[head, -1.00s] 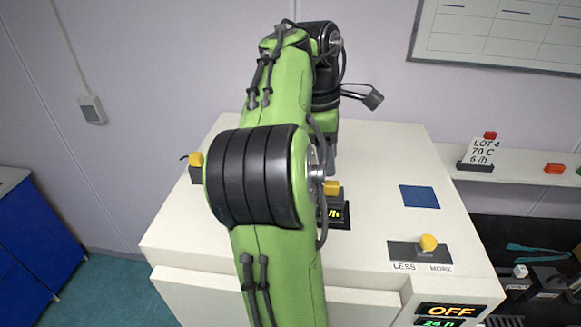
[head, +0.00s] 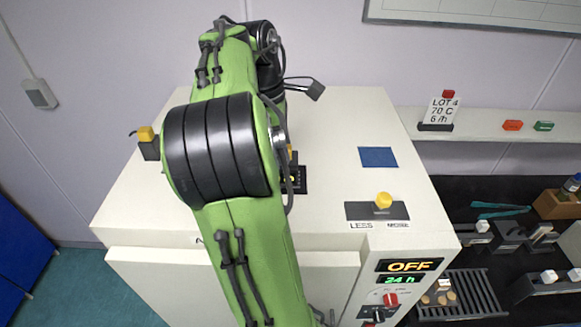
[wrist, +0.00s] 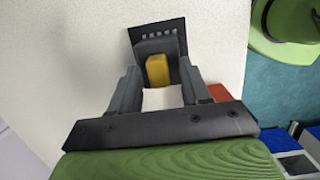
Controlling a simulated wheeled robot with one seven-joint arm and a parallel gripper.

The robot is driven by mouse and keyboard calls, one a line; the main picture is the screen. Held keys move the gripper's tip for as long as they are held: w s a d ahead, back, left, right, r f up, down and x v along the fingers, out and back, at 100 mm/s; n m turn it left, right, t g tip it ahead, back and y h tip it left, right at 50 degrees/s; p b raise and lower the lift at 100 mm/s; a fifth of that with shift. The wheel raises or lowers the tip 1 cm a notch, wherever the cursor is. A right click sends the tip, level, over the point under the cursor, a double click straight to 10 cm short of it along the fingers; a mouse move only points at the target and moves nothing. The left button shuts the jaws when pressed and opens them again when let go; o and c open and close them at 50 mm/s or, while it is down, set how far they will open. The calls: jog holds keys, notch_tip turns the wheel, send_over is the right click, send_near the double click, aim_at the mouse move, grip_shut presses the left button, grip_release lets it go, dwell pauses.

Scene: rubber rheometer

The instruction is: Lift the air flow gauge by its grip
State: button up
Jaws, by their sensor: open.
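The air flow gauge, a dark block with a yellow grip (wrist: 158,70) on a black plate with a row of pale marks (wrist: 156,38), shows in the wrist view. In the head view part of the gauge (head: 299,181) shows on the white machine top, just right of my arm, which hides the rest. My gripper (wrist: 160,78) is open. Its two grey fingers stand to the left and right of the yellow grip in the wrist view; I cannot tell whether they touch it. In the head view my gripper is hidden behind my arm.
The white machine (head: 335,120) also carries a yellow-knobbed LESS/MORE slider (head: 383,202), a blue square (head: 378,157) and a yellow-topped dark block (head: 147,138) at left.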

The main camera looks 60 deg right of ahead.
jog(key=shift+w, duration=0.3)
jog(key=shift+c, duration=1.5)
jog(key=shift+s, duration=0.35)
grip_shut()
jog(key=shift+w+r+p, duration=0.2)
jog(key=shift+r+p, duration=0.2)
notch_tip(320, 180, up, 3)
jog(key=p, duration=0.2)
jog(key=shift+s+f+p, duration=0.1)
jog(key=shift+f+p, duration=0.1)
jog(key=shift+p, duration=0.2)
jog(key=shift+f, duration=0.1)
